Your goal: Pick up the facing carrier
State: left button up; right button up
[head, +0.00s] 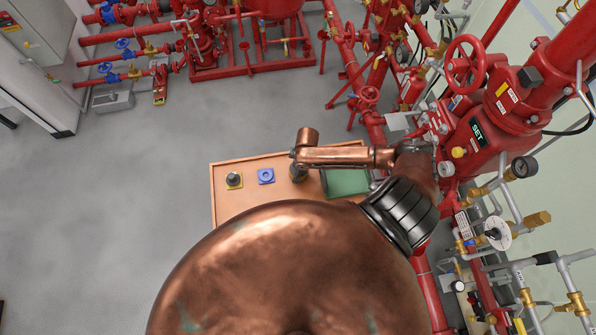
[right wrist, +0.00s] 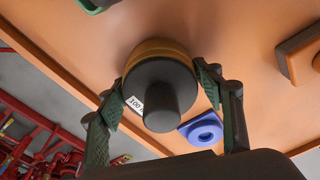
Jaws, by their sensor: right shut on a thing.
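The facing carrier, as I take it, is a dark round disc (right wrist: 146,78) with a stem, a yellow-brown rim and a white label showing "100". My right gripper (right wrist: 163,93) has its green-padded fingers on either side of it and is shut on it. In the head view this gripper (head: 298,173) is over the orange table (head: 222,208), to the right of a blue ring-shaped piece (head: 266,176). Whether the carrier touches the table is unclear. My left gripper is out of view.
A yellow piece with a dark knob (head: 233,180) sits left of the blue piece. A green tray (head: 347,182) is at the table's right. A brown block (right wrist: 300,56) shows in the wrist view. Red pipes and valves (head: 480,130) crowd the right side. Grey floor (head: 140,200) is clear on the left.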

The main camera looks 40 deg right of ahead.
jog(key=shift+w, duration=0.1)
jog(key=c, duration=0.7)
jog(key=shift+r, duration=0.1)
jog(key=shift+r, duration=0.55)
jog(key=s+a+r, duration=0.1)
jog(key=s+r, duration=0.3)
jog(key=s+a+r+b, duration=0.1)
jog(key=s+a+r, duration=0.1)
jog(key=s+r, duration=0.2)
jog(key=s+a+r, duration=0.2)
jog(key=s+r, duration=0.1)
jog(key=s, duration=0.2)
jog(key=shift+s+r+b, duration=0.1)
jog(key=shift+r+b, duration=0.3)
jog(key=shift+r, duration=0.1)
notch_tip(320, 180, up, 5)
jog(key=p, duration=0.6)
